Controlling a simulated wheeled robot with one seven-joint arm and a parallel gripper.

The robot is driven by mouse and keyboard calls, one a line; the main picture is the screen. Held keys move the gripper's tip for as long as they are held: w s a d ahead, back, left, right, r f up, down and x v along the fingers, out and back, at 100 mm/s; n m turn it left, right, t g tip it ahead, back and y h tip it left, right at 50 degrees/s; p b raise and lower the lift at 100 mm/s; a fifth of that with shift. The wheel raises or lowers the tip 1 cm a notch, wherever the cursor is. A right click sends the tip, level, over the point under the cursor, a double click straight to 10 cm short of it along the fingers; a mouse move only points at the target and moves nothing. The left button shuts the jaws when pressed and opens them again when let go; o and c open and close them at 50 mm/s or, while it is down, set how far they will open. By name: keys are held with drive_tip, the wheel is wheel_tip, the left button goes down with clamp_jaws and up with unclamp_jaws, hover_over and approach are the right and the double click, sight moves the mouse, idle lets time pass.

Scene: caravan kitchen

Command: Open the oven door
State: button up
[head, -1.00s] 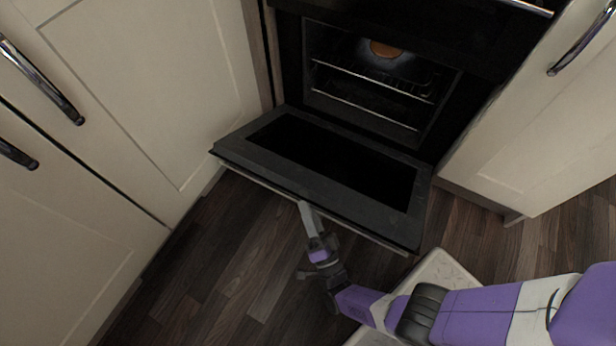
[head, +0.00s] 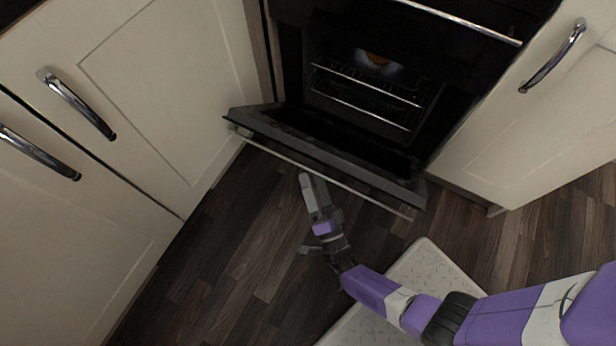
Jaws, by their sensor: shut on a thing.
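The oven door (head: 330,152) is black and hinged along its bottom edge. It hangs partly open, tilted out from the oven, and the dark cavity shows above it. Its long silver handle (head: 365,195) runs along the front of its outer edge. My gripper (head: 305,181) is at the handle, left of its middle, reaching from below in the picture. Its jaws are shut on the handle; the exact contact at the fingertips is hard to see.
Wire racks (head: 370,85) show inside the oven. Cream cupboards with chrome handles stand at the left (head: 165,85) and right (head: 520,150). Dark wood floor (head: 235,255) lies clear in front of the left cupboards. My pale base shows at the bottom.

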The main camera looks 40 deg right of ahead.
drive_tip(key=a+r, duration=0.1)
drive_tip(key=a+r+t, duration=0.1)
drive_tip(key=shift+s+a+r+n+y, duration=0.2)
drive_tip(key=shift+a+r+n+y, duration=0.2)
drive_tip(key=shift+d+f+g, duration=0.4)
drive_tip(key=shift+d+f, duration=0.65)
drive_tip(key=shift+f, duration=0.05)
drive_tip(key=shift+s+f+m+b, duration=0.3)
drive_tip(key=shift+s+f+b, duration=0.1)
drive_tip(key=shift+b, duration=0.1)
drive_tip(key=shift+s+f+h+b, duration=0.3)
drive_tip(key=shift+s+f+h, duration=0.1)
drive_tip(key=shift+s, duration=0.1)
drive_tip(key=c, duration=0.8)
drive_tip(key=shift+s+a+f+b, duration=0.15)
drive_tip(key=shift+s+f+b, duration=0.85)
drive_tip(key=shift+s, duration=0.35)
drive_tip(key=shift+s+a+f+b, duration=0.1)
drive_tip(key=shift+s+f+b, duration=0.9)
drive_tip(key=shift+s, duration=0.3)
